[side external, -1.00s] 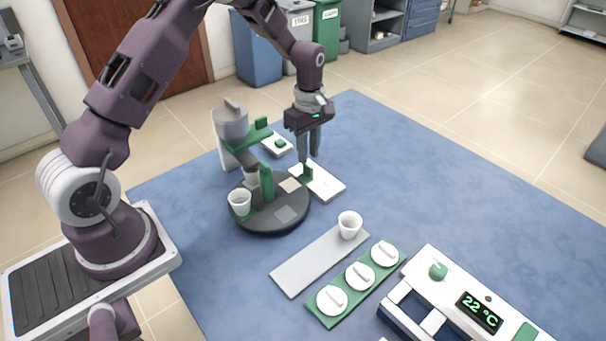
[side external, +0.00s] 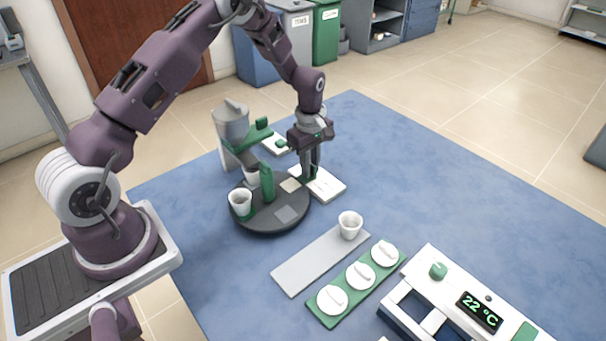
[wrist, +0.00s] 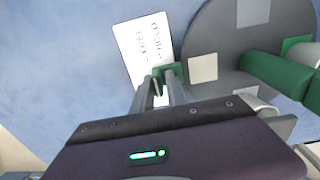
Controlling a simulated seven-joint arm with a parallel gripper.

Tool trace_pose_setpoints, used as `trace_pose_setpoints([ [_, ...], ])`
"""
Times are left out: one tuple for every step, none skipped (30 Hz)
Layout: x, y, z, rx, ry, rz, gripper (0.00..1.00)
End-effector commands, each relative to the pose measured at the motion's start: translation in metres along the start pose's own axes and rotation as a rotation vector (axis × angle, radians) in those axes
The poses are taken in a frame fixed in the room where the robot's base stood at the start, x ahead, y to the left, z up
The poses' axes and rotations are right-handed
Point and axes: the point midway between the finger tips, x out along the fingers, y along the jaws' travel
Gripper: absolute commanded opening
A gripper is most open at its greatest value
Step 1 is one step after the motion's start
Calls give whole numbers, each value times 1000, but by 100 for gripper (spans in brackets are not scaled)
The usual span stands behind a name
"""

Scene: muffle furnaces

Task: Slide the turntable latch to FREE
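The green turntable latch (side external: 308,179) stands on a white plate (side external: 328,184) at the right edge of the dark turntable (side external: 258,222). It also shows in the wrist view (wrist: 170,68), beside the printed lettering, which is too small to read surely. My gripper (side external: 310,172) points down at the latch, its fingertips low around or against it. In the wrist view the fingers (wrist: 161,80) reach the latch with a narrow gap between them. They partly hide the latch, and I cannot tell whether they clamp it.
A green post (side external: 267,182) and a white cup (side external: 240,202) stand on the turntable. A grey-and-green device (side external: 231,125) stands behind it. Another cup (side external: 350,224) stands on a grey strip (side external: 300,275). A green tray (side external: 325,316) holds white lids.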

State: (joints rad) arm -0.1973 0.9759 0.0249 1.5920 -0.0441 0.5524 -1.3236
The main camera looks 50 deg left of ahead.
Motion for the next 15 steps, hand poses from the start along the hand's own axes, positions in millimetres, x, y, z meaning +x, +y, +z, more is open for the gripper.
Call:
trace_pose_setpoints([
  [12, -11, -1, 5, 1, -33, 0],
  [12, -10, -1, 5, 2, -33, 0],
  [12, -8, -2, 5, 2, -32, 0],
  [12, -7, -2, 6, 2, -32, 0],
  [12, -6, -1, 6, 2, -32, 0],
  [12, -4, -1, 6, 2, -33, 0],
  [12, -2, -1, 6, 2, -32, 0],
  [13, 0, -1, 6, 3, -32, 0],
  [12, -1, -2, 6, 2, -33, 24],
  [12, -1, -2, 6, 2, -33, 24],
  [12, -1, -2, 6, 2, -33, 24],
  [12, -1, -2, 5, 2, -33, 24],
  [12, -1, -2, 5, 3, -33, 24],
  [11, -1, -2, 5, 3, -32, 24],
  [9, 0, -2, 5, 3, -32, 24],
])
